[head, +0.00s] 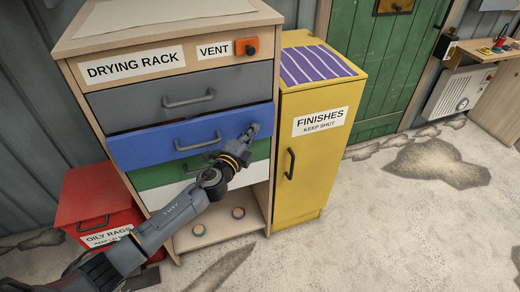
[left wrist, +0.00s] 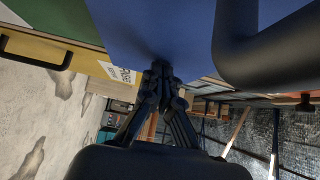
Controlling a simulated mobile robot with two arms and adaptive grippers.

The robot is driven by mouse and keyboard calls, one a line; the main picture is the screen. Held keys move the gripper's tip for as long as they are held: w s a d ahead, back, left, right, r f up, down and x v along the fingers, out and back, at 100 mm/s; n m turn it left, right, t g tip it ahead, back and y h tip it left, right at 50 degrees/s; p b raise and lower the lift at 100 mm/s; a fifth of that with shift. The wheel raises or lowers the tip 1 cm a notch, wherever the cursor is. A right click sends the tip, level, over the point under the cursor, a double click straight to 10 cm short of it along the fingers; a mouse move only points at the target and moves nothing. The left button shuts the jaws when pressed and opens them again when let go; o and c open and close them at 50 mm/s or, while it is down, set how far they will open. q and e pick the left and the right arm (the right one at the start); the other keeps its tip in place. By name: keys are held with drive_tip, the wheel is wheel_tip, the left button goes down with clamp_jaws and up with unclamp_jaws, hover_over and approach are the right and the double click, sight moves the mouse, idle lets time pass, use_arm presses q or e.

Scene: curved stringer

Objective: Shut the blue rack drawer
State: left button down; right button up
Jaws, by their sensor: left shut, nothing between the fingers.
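The blue drawer (head: 168,147) is in the drying rack, under a grey drawer and above a green one. It stands out a little from the rack, with a dark gap along its top edge. My left gripper (head: 252,130) is shut and empty, its fingertips at the right part of the blue front. In the left wrist view the shut fingertips (left wrist: 161,66) are at the blue drawer front (left wrist: 150,25), seemingly touching it. The dark drawer handle (left wrist: 265,45) is beside them. My right gripper is not in view.
The grey drawer (head: 140,104) and green drawer (head: 160,175) are in the same rack. A yellow finishes cabinet (head: 312,165) stands close on the right. A red oily rags bin (head: 95,195) is at left. The floor (head: 400,230) at right is clear.

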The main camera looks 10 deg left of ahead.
sight(248, 125)
use_arm(q)
drive_tip(key=shift+w+a+r, duration=0.1)
drive_tip(key=shift+w+a, duration=0.35)
drive_tip(key=shift+w, duration=0.2)
drive_tip(key=shift+w+a+r, duration=0.1)
drive_tip(key=shift+w+a, duration=0.3)
drive_tip(key=shift+w, duration=0.2)
drive_tip(key=shift+a+r, duration=0.1)
